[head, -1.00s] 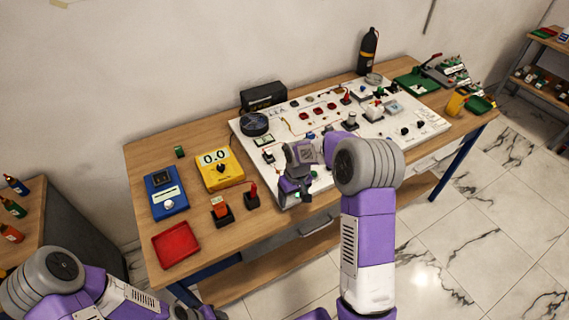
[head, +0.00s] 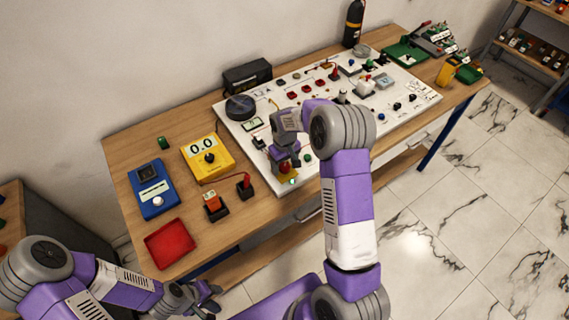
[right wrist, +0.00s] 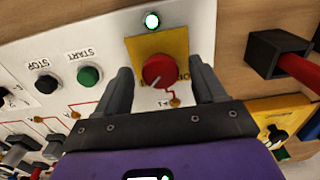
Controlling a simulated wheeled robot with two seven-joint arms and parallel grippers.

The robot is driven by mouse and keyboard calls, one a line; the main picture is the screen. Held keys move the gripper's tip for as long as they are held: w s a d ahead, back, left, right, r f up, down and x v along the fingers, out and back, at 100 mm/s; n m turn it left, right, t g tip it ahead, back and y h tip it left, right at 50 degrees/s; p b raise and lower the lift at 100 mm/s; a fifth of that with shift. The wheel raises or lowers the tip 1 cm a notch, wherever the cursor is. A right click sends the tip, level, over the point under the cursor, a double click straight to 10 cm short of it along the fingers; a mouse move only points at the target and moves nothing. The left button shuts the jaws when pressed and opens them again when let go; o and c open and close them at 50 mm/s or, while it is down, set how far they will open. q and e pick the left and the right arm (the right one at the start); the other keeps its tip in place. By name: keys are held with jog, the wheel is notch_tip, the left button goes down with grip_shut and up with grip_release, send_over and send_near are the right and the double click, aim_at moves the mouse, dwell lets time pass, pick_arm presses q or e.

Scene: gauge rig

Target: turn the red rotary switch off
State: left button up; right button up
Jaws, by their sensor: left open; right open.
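The red rotary switch (right wrist: 160,70) is a round red knob on a yellow plate (right wrist: 179,44) on the white panel. A pale mark on the knob points down and slightly left in the right wrist view. In the head view the knob (head: 285,168) shows at the panel's front left corner, just below my right gripper (head: 284,160). In the right wrist view my right gripper (right wrist: 161,78) is open, one finger on either side of the knob, with gaps visible. The plate's lettering is partly hidden by a finger. My left gripper (head: 200,299) is open and empty, low in front of the table.
A lit green lamp (right wrist: 152,20) sits beside the yellow plate. Green START (right wrist: 89,75) and black STOP (right wrist: 47,83) buttons are close by. A red-handled lever in a black housing (right wrist: 277,54) stands off the panel. A red tray (head: 170,243) lies at the table's front left.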

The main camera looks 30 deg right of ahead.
jog(key=c, duration=1)
jog(key=shift+c, duration=0.2)
jog(key=shift+n, duration=0.5)
jog(key=n, duration=0.3)
jog(key=shift+n, duration=0.4)
jog(key=n, duration=0.4)
jog(key=shift+n, duration=0.3)
jog(key=n, duration=0.4)
jog(key=shift+w+p, duration=0.1)
jog(key=shift+p, duration=0.25)
jog(key=n+p, duration=0.1)
jog(key=n, duration=0.3)
jog(key=shift+n, duration=0.5)
